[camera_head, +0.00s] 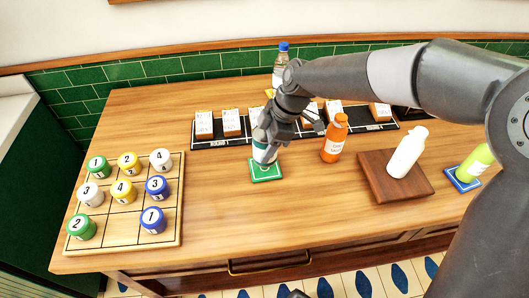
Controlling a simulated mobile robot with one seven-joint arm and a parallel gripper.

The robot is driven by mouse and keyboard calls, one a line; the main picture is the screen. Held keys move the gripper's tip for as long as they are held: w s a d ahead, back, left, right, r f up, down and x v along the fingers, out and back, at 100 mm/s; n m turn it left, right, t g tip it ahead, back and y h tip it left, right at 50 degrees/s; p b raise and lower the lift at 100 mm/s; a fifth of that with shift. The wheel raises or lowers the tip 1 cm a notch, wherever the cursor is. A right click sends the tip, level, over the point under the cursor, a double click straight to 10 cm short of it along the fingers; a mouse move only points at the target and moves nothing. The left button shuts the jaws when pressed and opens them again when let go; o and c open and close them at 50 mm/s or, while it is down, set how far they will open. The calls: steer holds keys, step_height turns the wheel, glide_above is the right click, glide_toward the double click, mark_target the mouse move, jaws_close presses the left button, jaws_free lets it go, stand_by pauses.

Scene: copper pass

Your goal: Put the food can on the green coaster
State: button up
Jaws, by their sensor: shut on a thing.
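The food can (264,152) is a white and dark green cylinder in the head view, upright and partly hidden by my gripper. My gripper (268,130) reaches down from the right and is shut on the can. The green coaster (266,171) is a small square with a white border on the wooden counter. The can is at the coaster's far part in the picture; I cannot tell whether its base touches the coaster or hangs just above it.
An orange bottle (335,139) stands right of the coaster. A white bottle (407,152) stands on a brown board (373,179). A green item (476,163) is on a blue coaster (459,184). A black strip (209,141) with cards lies behind. A grid board (174,220) holds several numbered cans.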

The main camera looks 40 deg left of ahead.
steer(key=shift+a+f, duration=0.1)
steer(key=shift+f, duration=1.9)
steer(key=shift+f, duration=0.15)
steer(key=o, duration=1.3)
steer(key=v, duration=1.2)
